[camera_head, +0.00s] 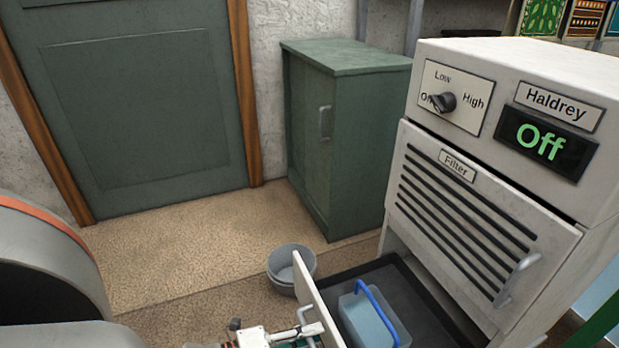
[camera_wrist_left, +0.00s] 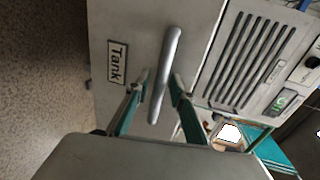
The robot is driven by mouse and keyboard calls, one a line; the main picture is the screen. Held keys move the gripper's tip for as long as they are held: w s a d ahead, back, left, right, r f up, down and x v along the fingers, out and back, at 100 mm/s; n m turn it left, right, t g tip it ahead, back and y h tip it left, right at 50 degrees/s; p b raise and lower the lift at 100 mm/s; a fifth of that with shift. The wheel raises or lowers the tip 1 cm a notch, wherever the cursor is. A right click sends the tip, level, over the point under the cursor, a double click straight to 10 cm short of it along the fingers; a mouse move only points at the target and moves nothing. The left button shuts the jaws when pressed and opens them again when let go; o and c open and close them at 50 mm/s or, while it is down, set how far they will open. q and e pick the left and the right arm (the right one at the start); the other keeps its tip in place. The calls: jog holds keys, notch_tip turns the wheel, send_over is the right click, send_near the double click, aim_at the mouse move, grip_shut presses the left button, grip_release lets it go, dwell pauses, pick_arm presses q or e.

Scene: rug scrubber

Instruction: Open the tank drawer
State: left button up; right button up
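The tank drawer (camera_head: 318,312) is pulled out from the lower part of the white machine, its front panel standing away from the body. A blue-handled tank (camera_head: 370,318) sits inside it. In the left wrist view, the drawer front (camera_wrist_left: 112,30) carries a "Tank" label and a grey bar handle (camera_wrist_left: 168,62). My left gripper (camera_wrist_left: 160,78) has its fingers apart, one on each side of the handle; I cannot tell whether they touch it. In the head view my left gripper (camera_head: 290,338) is at the bottom edge, by the drawer handle (camera_head: 304,313). My right gripper is not in view.
The machine's filter panel (camera_head: 460,215) is above the drawer, with a knob (camera_head: 443,102) and an "Off" display (camera_head: 545,142) higher up. A green cabinet (camera_head: 345,140) stands behind. The carpet at left is clear.

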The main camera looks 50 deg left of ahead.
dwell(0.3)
pick_arm(q)
jog(key=shift+s, duration=0.25)
jog(key=v, duration=1.1)
jog(key=shift+s, duration=0.2)
jog(key=shift+a+r, duration=0.15)
jog(key=shift+r, duration=0.05)
